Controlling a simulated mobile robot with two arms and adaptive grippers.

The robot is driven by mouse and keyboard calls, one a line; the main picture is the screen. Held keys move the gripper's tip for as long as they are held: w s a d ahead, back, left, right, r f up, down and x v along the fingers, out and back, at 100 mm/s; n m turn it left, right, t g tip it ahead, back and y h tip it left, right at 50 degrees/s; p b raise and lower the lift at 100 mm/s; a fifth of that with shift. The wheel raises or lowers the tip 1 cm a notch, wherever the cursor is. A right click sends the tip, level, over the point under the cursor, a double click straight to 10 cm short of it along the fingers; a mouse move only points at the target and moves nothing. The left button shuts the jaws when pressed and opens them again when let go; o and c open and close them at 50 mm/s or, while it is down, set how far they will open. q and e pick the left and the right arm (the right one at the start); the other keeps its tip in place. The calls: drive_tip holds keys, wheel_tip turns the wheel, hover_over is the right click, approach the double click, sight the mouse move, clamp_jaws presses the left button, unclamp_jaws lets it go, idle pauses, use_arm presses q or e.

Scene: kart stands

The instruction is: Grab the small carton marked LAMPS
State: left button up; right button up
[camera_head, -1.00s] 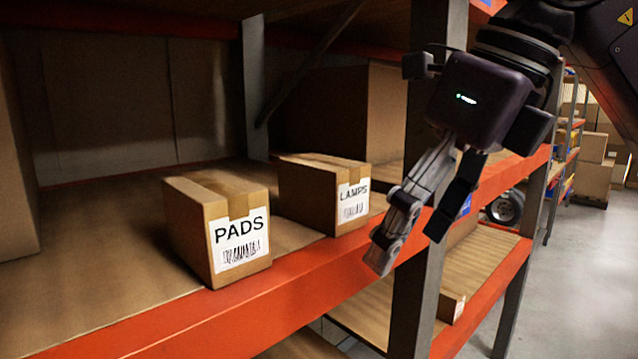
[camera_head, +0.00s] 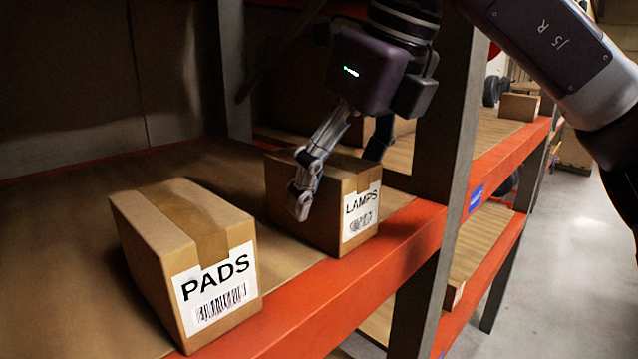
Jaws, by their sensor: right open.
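The small carton marked LAMPS (camera_head: 330,228) stands upright on the shelf near its orange front edge, its white label facing forward. My right gripper (camera_head: 338,180) is over it, pointing down and open. One finger is in front of the carton's left part and hides some of it. The other finger shows behind the carton's far top edge. I cannot tell whether either finger touches the carton. My left gripper is not in view.
A carton marked PADS (camera_head: 180,250) stands to the left, with a gap between it and LAMPS. A grey rack upright (camera_head: 447,130) rises just right of LAMPS. The orange shelf beam (camera_head: 330,290) runs along the front. The shelf board behind PADS is clear.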

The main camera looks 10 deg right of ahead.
drive_tip(key=w, duration=0.1)
drive_tip(key=a+p, duration=0.1)
drive_tip(key=w, duration=0.1)
drive_tip(key=shift+w+a+r+p, duration=0.25)
drive_tip(key=shift+w+a+p, duration=0.05)
drive_tip(key=shift+a+p, duration=0.1)
drive_tip(key=x, duration=0.2)
drive_tip(key=shift+w+a+f, duration=0.2)
drive_tip(key=shift+w+f, duration=0.05)
drive_tip(key=shift+f, duration=0.05)
drive_tip(key=shift+w+f, duration=0.15)
drive_tip(key=shift+f, duration=0.25)
use_arm(q)
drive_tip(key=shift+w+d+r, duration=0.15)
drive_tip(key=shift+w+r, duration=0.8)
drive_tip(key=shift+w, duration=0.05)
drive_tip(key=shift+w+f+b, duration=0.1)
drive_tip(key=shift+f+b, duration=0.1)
drive_tip(key=shift+b, duration=0.15)
use_arm(e)
drive_tip(key=shift+f, duration=0.2)
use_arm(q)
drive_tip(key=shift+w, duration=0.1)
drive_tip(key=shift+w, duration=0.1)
use_arm(e)
drive_tip(key=c, duration=1.7)
